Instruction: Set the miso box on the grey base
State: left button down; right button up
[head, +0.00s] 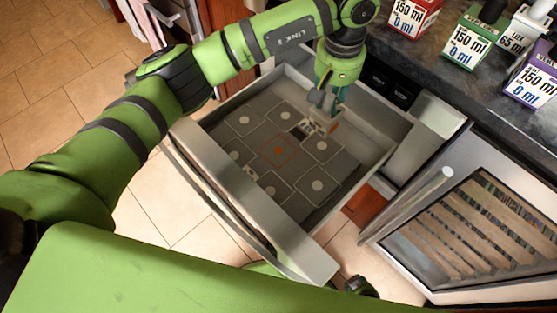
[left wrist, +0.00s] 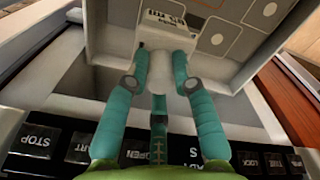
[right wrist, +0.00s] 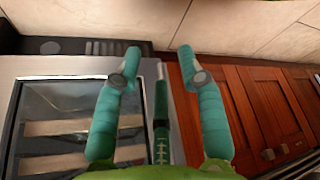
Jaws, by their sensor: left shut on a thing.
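My left gripper (head: 325,103) is down inside the open drawer at its back right. In the left wrist view its teal fingers (left wrist: 160,62) are shut on a pale thing (left wrist: 160,80), which I take to be the miso box; its label cannot be read. Its pale side also shows under the gripper in the head view (head: 321,119). The grey base (head: 262,128) lines the drawer floor, with outlined squares, pale dots and one orange-marked square near the middle. My right gripper (right wrist: 160,52) is open and empty, away from the drawer, above the floor and cabinet area.
Steel drawer walls surround the base, with the drawer front (head: 250,205) nearest me. Red (head: 412,15), green (head: 470,40) and purple (head: 535,80) cartons stand on the dark counter. A glass-doored cooler (head: 470,235) stands right of the drawer. Several base squares are clear.

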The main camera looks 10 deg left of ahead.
pick_arm(q)
jog(key=shift+s+d+f, duration=0.1)
jog(key=shift+d+f, duration=0.25)
jog(key=shift+f, duration=0.2)
jog(key=shift+a+f, duration=0.15)
jog(key=shift+a, duration=0.1)
jog(key=s+a+f+p, duration=0.1)
jog(key=a+f+p, duration=0.1)
jog(key=a+f, duration=0.8)
jog(key=shift+s+a+f, duration=0.2)
jog(key=shift+s+a, duration=0.1)
jog(key=shift+a, duration=0.1)
pick_arm(e)
jog(key=shift+g, duration=0.6)
jog(key=s, duration=0.4)
jog(key=shift+s+d, duration=0.2)
jog(key=shift+s, duration=0.1)
pick_arm(q)
jog(key=shift+f, duration=0.15)
pick_arm(e)
jog(key=shift+s+f, duration=0.15)
jog(key=shift+f, duration=0.1)
pick_arm(q)
jog(key=c, duration=1)
grip_release()
jog(key=shift+c, duration=0.2)
pick_arm(e)
jog(key=shift+w+r, duration=0.1)
jog(key=shift+w, duration=0.1)
jog(key=shift+a, duration=0.1)
